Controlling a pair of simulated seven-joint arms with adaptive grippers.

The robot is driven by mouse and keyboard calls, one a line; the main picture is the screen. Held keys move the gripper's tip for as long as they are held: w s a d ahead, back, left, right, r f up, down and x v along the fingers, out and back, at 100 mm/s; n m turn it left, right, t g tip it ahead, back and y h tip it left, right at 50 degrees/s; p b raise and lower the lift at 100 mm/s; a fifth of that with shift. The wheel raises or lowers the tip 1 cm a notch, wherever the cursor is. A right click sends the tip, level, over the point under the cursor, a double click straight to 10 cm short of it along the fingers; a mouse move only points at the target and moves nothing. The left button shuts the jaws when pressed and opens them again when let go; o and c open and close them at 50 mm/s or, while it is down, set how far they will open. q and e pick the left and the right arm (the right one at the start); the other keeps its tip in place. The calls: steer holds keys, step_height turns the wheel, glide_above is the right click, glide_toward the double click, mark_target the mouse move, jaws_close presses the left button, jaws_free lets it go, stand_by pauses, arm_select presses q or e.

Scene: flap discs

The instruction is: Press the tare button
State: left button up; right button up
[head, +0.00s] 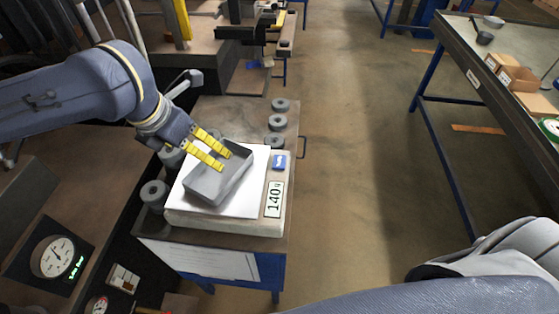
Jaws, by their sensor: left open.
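A scale (225,224) with a white plate stands on a small brown-topped cart. Its display (274,199) reads 140 g, turned sideways along the right side. A blue button (279,162) sits above the display, uncovered; I take it for the tare button. A grey tray (240,180) lies on the plate and looks empty. My left gripper (225,160) is open, with its yellow fingers over the tray's upper left part. I cannot tell whether they touch it. My right gripper is out of view; only part of my right arm shows at the lower right.
A dial gauge (56,257) is at the lower left. A table with cardboard boxes (520,80) is at the right. The floor between is clear.

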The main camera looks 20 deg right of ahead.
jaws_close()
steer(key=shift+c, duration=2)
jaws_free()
